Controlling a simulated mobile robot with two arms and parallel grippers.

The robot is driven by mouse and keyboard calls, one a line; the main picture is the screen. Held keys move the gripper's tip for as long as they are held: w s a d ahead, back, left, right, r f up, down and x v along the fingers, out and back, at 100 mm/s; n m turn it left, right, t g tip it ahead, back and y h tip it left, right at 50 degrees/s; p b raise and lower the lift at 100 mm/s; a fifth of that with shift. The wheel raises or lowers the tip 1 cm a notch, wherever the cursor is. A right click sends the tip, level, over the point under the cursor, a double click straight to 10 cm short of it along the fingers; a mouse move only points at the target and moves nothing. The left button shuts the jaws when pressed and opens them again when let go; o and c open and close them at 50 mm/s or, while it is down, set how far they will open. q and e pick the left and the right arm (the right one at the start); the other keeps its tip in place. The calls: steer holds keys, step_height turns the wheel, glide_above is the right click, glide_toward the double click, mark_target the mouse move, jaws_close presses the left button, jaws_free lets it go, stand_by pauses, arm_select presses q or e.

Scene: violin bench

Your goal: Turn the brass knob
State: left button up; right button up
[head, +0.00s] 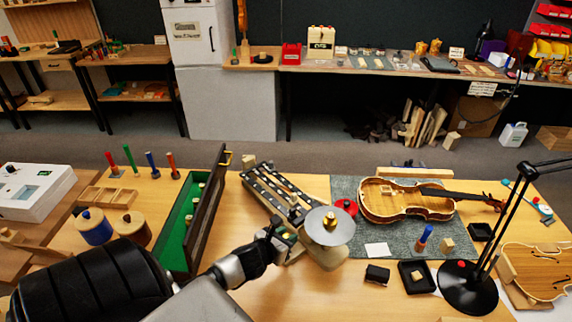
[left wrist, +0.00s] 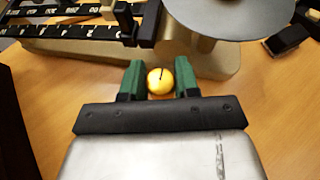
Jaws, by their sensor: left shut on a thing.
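The brass knob (left wrist: 160,81) is a round gold ball with a dark slot, on the near side of a beige beam balance (left wrist: 200,62). My left gripper (left wrist: 159,82), with green finger pads, is shut on the knob, one pad on each side. My right gripper is not in view.
A green-lined case (head: 180,240) with a raised dark lid stands left of my left arm. A violin body (head: 400,200) lies on a grey mat (head: 345,200) to the right. Small black trays (head: 415,277) and a black lamp (head: 468,285) stand at the front right.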

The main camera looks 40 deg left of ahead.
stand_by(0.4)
arm_select(q)
steer(key=o, duration=0.9)
steer(key=shift+w, duration=0.1)
steer(key=b+v, duration=0.1)
steer(key=v, duration=0.9)
steer(key=shift+s+a+r, duration=0.1)
steer(key=shift+s+r, duration=0.05)
steer(key=shift+s, duration=0.25)
